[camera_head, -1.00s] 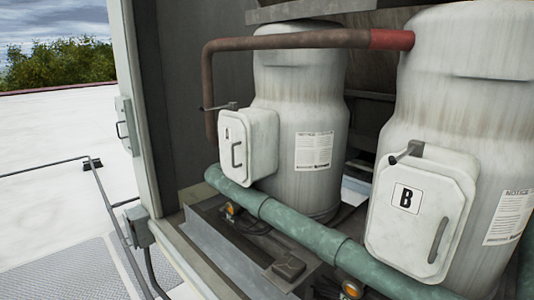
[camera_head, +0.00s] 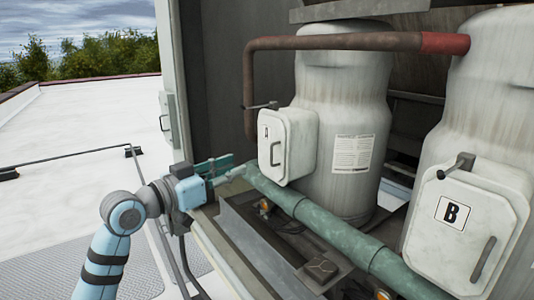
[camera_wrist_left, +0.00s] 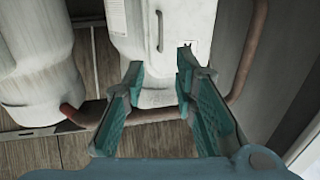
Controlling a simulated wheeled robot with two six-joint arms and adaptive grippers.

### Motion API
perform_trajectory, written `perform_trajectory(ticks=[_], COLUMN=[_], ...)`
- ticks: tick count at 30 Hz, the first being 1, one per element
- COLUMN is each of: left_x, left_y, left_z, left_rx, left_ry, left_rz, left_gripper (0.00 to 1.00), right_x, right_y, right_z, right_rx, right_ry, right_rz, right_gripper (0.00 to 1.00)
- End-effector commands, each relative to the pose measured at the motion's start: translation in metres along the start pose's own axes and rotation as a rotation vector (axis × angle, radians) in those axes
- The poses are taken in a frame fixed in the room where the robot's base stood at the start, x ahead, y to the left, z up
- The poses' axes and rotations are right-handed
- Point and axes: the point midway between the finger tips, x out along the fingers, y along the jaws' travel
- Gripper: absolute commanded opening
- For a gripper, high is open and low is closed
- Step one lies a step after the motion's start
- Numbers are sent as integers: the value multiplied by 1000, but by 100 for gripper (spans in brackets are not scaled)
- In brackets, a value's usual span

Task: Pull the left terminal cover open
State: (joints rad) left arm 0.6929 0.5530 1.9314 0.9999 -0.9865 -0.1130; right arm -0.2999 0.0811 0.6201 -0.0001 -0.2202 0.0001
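The left terminal cover (camera_head: 288,146) is a pale box-shaped lid marked A, with a dark handle (camera_head: 275,153), on the front of the left compressor tank (camera_head: 345,100). It looks closed. My left gripper (camera_head: 228,168) is left of the cover and a little below it, apart from it. In the left wrist view the gripper (camera_wrist_left: 161,72) is open, with nothing between its teal fingers. The cover (camera_wrist_left: 172,25) and its handle (camera_wrist_left: 160,32) show beyond the fingertips there, seen upside down. My right gripper is not in view.
The right cover (camera_head: 465,215), marked B, is on the right tank. A green pipe (camera_head: 310,220) runs low in front of the tanks, and a brown pipe (camera_head: 330,41) passes above. A cabinet post (camera_head: 172,80) stands left of them. White roof lies open at left.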

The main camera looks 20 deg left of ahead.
Motion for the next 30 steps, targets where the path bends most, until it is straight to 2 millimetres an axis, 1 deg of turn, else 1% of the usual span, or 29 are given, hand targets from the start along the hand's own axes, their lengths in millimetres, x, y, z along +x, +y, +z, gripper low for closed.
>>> perform_trajectory(ticks=[1,6,9,12,16,23,24,28,29,30], left_x=[13,64,91,108,119,121,120,120,120,120], left_y=[1,2,1,0,0,0,0,0,0,0], left_z=[-4,-5,-3,-3,-1,-1,-1,0,0,0], left_rx=[-8,-8,-7,-5,-2,-1,-1,-1,-1,-1], left_ry=[5,3,1,1,0,1,1,1,1,1], left_rz=[4,4,3,1,-1,-2,-2,-2,-2,-2], left_gripper=[26,26,26,26,26,26,24,3,0,0], right_x=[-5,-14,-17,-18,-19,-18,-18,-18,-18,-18], right_y=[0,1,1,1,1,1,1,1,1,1], right_z=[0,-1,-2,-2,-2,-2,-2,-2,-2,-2], right_rx=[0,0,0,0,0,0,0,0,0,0], right_ry=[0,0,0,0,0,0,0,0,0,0], right_rz=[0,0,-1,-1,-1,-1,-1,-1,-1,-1], right_gripper=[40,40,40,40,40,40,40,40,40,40])
